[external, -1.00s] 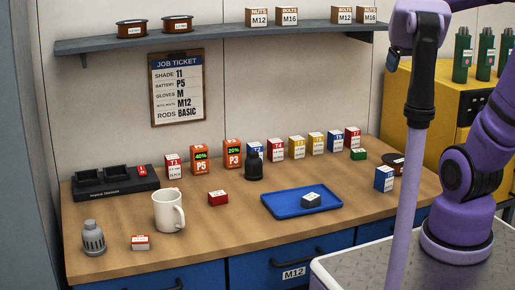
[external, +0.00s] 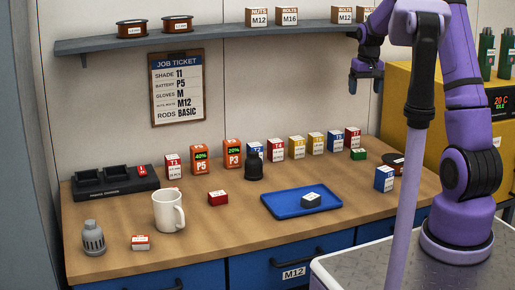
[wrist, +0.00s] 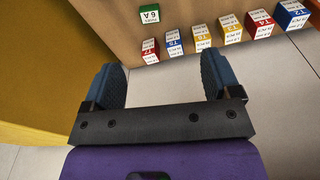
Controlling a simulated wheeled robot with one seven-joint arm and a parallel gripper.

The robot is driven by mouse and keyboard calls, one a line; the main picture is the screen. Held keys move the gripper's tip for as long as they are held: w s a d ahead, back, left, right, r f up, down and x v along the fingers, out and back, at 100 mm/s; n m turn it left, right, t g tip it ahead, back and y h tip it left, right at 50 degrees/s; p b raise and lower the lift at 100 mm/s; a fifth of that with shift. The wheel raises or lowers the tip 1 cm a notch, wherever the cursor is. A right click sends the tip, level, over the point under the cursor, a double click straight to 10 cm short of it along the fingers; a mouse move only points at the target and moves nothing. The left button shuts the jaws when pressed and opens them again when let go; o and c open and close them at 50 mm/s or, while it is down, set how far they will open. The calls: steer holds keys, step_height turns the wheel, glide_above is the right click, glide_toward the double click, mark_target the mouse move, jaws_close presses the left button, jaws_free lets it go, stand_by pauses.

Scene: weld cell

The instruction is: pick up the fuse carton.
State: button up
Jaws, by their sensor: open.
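A small green carton (external: 359,154) lies on the right rear of the workbench, in front of the row of numbered boxes. It also shows in the wrist view (wrist: 149,17), where its label reads 6 A. A small red carton (external: 218,197) of similar size lies mid-bench, and a dark grey one (external: 311,200) sits on the blue tray (external: 283,211); their labels are too small to read. My gripper (external: 365,88) is high above the bench's right rear, apart from everything. In the wrist view my gripper (wrist: 160,82) is open and empty, fingers wide apart.
A row of numbered boxes (external: 297,147) stands along the back wall. A blue-and-white box (external: 384,178) and a dark spool (external: 394,161) are near the green carton. The shelf (external: 220,39) runs above; the yellow cabinet (external: 398,105) stands right.

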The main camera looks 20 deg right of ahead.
steer(key=g, duration=0.1)
glide_above(359, 150)
step_height(359, 150, down, 15)
steer(key=shift+m, duration=0.3)
step_height(359, 150, down, 11)
steer(key=shift+s+a+f, duration=0.1)
steer(key=c, duration=1)
